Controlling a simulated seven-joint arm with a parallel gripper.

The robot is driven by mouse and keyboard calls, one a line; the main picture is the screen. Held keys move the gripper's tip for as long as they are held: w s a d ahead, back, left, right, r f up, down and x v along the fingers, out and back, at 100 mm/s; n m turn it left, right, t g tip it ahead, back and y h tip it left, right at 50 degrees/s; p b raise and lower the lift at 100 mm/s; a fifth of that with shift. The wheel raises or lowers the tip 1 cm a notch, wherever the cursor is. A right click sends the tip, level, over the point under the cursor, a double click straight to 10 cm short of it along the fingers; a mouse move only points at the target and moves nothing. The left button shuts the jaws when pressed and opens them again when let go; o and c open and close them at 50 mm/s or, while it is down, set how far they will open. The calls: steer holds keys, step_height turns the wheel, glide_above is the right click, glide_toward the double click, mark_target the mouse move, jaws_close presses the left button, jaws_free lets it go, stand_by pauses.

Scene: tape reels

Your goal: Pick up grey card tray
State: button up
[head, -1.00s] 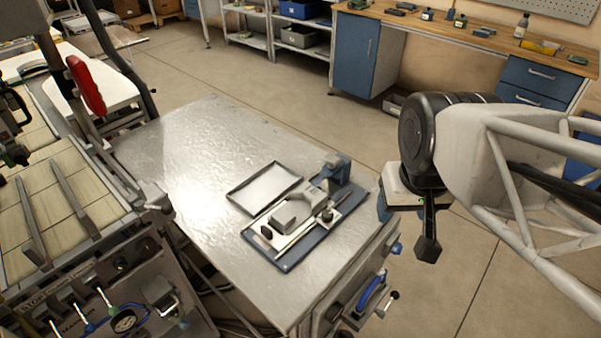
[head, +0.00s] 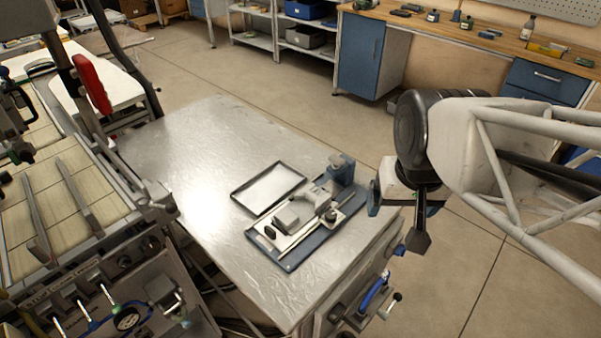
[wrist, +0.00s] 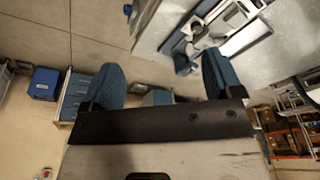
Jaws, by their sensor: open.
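The grey card tray (head: 268,188) is a shallow, flat rectangle with a thin dark rim. It lies on the metal table, just behind and left of a blue-based device, and looks empty in the head view. My gripper (head: 375,198) is off the table's right edge, to the right of the device and well apart from the tray. In the wrist view my gripper (wrist: 160,78) shows two blue padded fingers spread wide with nothing between them. I cannot make out the tray for sure in the wrist view.
The device (head: 305,222) with its upright blue block (head: 341,168) stands between my gripper and the tray. The metal table (head: 190,150) is clear left of the tray. A machine (head: 85,240) borders the table at left. A blue cabinet (head: 361,52) stands behind.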

steer(key=w+a+f+m+g, duration=0.1)
steer(key=w+a+f+m, duration=0.1)
steer(key=w+a+f, duration=0.3)
steer(key=w+a+f+m+g, duration=0.1)
steer(key=w+a+f+m, duration=0.1)
steer(key=w+a, duration=0.35)
steer(key=m, duration=0.4)
glide_above(283, 218)
steer(key=shift+g, duration=0.3)
steer(key=f, duration=0.9)
steer(key=shift+s+d+f, duration=0.15)
steer(key=shift+d+f, duration=0.1)
steer(key=shift+d, duration=0.05)
steer(key=shift+a+f, duration=0.4)
steer(key=shift+f, duration=1.3)
steer(key=shift+w+d+f, duration=0.1)
steer(key=shift+f, duration=1.2)
steer(key=shift+w+d+f, duration=0.1)
steer(key=shift+f, duration=1.2)
